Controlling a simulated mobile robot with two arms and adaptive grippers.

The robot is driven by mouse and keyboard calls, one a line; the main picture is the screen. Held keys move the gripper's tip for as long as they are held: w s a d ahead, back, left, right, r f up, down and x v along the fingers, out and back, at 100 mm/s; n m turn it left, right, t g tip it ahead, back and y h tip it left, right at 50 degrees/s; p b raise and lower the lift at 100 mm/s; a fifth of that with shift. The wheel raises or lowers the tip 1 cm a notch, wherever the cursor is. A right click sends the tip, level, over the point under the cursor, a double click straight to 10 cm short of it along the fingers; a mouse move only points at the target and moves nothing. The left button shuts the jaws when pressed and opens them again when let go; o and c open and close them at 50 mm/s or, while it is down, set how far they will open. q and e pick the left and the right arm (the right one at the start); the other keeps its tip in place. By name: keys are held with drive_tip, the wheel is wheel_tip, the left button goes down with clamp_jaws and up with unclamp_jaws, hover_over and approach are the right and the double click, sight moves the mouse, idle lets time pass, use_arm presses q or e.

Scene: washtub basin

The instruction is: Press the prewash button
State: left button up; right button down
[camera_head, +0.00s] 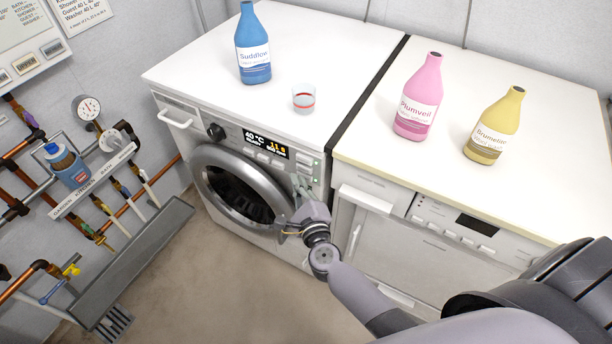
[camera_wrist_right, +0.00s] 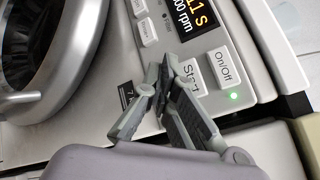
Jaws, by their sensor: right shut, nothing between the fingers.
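The washing machine's control panel (camera_head: 240,132) has a lit display (camera_head: 266,144) with several buttons around it. In the right wrist view, two small white buttons sit beside the display; the upper one (camera_wrist_right: 139,7) and the lower one (camera_wrist_right: 147,31) carry print too small to read surely, so I cannot tell which is prewash. My right gripper (camera_head: 301,184) is at the panel's right end. In the wrist view its fingertips (camera_wrist_right: 163,76) are together and empty, overlapping the edge of the Start button (camera_wrist_right: 189,79). Contact cannot be told. My left gripper is out of view.
The On/Off button (camera_wrist_right: 222,67) is right of Start, near a green light. The round door (camera_head: 240,188) is left of my gripper. A second white appliance (camera_head: 385,215) stands at the right.

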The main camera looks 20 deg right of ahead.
drive_tip(key=shift+s+a, duration=0.6)
drive_tip(key=shift+a, duration=0.1)
drive_tip(key=s+a, duration=0.3)
drive_tip(key=a, duration=0.1)
drive_tip(key=shift+s+a, duration=0.35)
idle(0.3)
